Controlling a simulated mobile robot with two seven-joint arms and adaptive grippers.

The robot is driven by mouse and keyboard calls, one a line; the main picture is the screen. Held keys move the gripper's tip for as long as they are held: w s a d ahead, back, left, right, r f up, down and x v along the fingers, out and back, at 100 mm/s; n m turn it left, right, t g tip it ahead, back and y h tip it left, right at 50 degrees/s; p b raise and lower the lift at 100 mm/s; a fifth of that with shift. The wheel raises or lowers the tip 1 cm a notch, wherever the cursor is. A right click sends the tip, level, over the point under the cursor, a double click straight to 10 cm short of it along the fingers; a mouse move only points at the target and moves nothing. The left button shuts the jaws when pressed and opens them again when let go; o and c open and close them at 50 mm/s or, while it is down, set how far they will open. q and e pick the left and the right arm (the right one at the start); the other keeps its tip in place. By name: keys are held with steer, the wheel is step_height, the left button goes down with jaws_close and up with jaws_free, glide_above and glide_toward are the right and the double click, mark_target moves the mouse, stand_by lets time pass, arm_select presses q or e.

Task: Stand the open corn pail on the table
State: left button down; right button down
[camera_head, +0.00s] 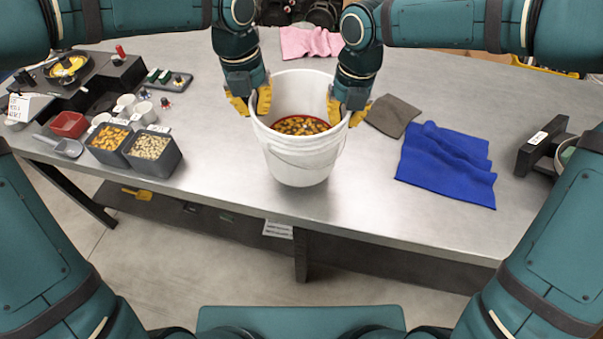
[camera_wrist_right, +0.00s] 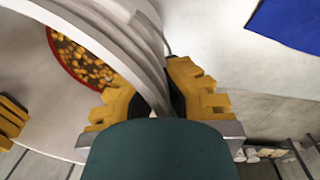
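The open white pail (camera_head: 298,158) is upright near the table's front edge, with orange-brown corn kernels (camera_head: 302,125) inside. Its handle hangs across the front wall. I cannot tell whether its base touches the table (camera_head: 220,200). My left gripper (camera_head: 250,108) is shut on the left side of the rim, one yellow finger inside and one outside. My right gripper (camera_head: 346,117) is shut on the right side of the rim. In the right wrist view, the right gripper's fingers (camera_wrist_right: 157,98) pinch the pail wall (camera_wrist_right: 135,55) between them, and kernels (camera_wrist_right: 85,62) show inside.
A blue cloth (camera_head: 446,165) and a grey-brown cloth (camera_head: 393,116) lie to the right. A pink cloth (camera_head: 310,42) lies behind. Two seed bins (camera_head: 150,165), a red tray (camera_head: 69,125) and a scoop (camera_head: 62,147) stand at left. Bare table surrounds the pail.

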arm_select(q)
steer(key=shift+r, duration=0.15)
arm_select(e)
steer(key=shift+a+r, duration=0.1)
steer(key=shift+r, duration=0.05)
